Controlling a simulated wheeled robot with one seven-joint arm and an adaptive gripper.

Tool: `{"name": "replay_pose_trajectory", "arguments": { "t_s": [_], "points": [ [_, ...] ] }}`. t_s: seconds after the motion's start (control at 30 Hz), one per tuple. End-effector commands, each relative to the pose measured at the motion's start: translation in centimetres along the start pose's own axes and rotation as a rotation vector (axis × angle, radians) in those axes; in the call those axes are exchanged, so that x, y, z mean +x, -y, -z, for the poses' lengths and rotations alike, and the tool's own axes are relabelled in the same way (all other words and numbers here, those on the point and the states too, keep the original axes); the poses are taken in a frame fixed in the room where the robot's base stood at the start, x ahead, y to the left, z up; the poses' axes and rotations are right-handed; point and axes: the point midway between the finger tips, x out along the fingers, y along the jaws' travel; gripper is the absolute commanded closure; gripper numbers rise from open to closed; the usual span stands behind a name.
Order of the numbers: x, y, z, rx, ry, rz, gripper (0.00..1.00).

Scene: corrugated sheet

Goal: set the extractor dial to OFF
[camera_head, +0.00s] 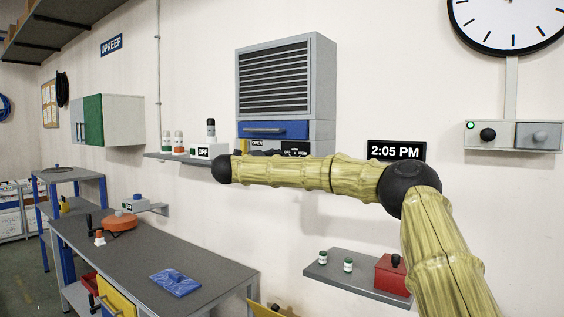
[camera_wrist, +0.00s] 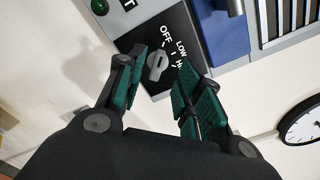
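The extractor (camera_head: 273,82) is a grey louvred unit on the wall in the head view, with a black dial plate (camera_head: 297,149) low on its front, partly behind my arm. In the wrist view the grey dial (camera_wrist: 156,66) sits on this black plate, with OFF, LOW and HI lettered around its upper and right sides. I cannot tell exactly which mark the dial points to. My gripper (camera_wrist: 163,60) is open, its green-padded fingers on either side of the dial with gaps visible. I cannot tell its distance from the plate.
A blue drawer front (camera_head: 273,130) sits just above the dial plate. A shelf (camera_head: 170,156) with bottles and an OFF box (camera_head: 206,152) is to the left. A 2:05 PM display (camera_head: 396,151) is right. A lower shelf (camera_head: 335,276) holds small jars and a red box.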

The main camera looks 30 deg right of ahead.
Motion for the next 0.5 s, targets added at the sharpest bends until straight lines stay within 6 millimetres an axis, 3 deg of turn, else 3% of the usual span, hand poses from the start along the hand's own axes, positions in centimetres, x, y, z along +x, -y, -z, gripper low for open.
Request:
{"name": "replay_pose_trajectory", "arguments": {
  "t_s": [0.2, 0.5],
  "points": [
    [-3.5, 0.0, 0.0, 0.000, 0.001, -0.001, 0.64],
    [-5.5, 0.0, 0.0, 0.000, 0.000, 0.000, 0.64]
  ]
}}
